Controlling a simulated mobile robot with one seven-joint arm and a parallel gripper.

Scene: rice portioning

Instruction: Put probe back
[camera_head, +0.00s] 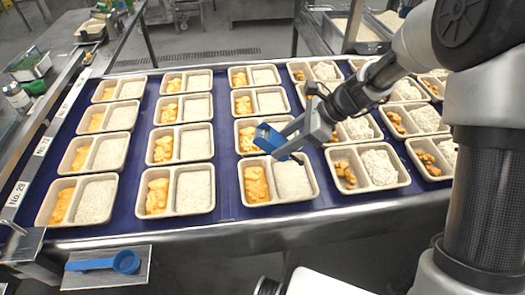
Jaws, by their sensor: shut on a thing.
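My gripper (278,146) is over the near middle of the blue table, with blue parts at its fingertips. It is above a tray (246,203) with orange food in one compartment and white rice in the other. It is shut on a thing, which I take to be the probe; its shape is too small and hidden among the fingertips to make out. I cannot tell whether it touches the rice. I cannot pick out a holder for the probe.
Rows of two-compartment trays cover the blue table (228,205). Bottles (16,97) and containers (30,66) stand at the left. My arm covers part of the right side.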

